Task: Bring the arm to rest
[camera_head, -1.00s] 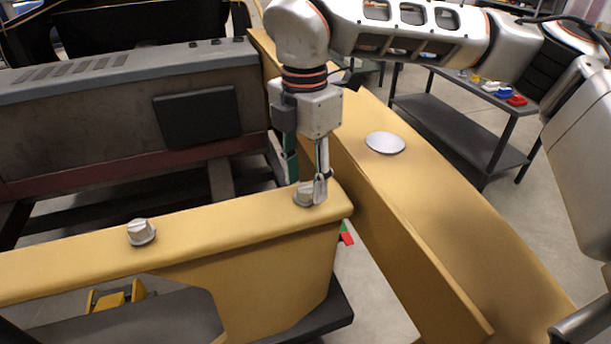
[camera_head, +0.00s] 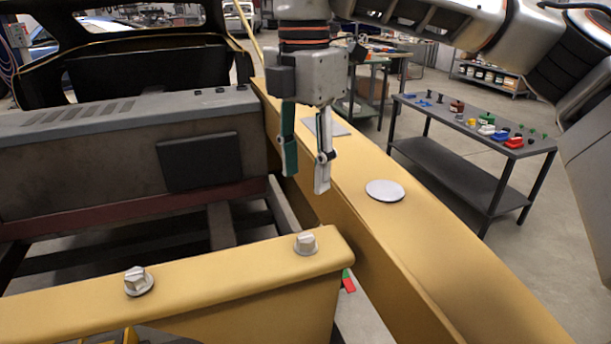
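My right arm (camera_head: 470,45) comes in from the upper right. Its gripper (camera_head: 306,186) hangs pointing down, with its two fingers apart and nothing between them. It is above and behind a grey bolt (camera_head: 306,243) that sits on the end of the yellow crossbeam (camera_head: 225,275), clear of it. A second grey bolt (camera_head: 138,281) sits farther left on the same beam.
A long yellow rail (camera_head: 440,240) with a round silver disc (camera_head: 385,190) runs beside the crossbeam. A grey machine housing (camera_head: 60,155) stands at left. A dark cart (camera_head: 465,180) with several small coloured parts stands at right. Floor between rail and cart is clear.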

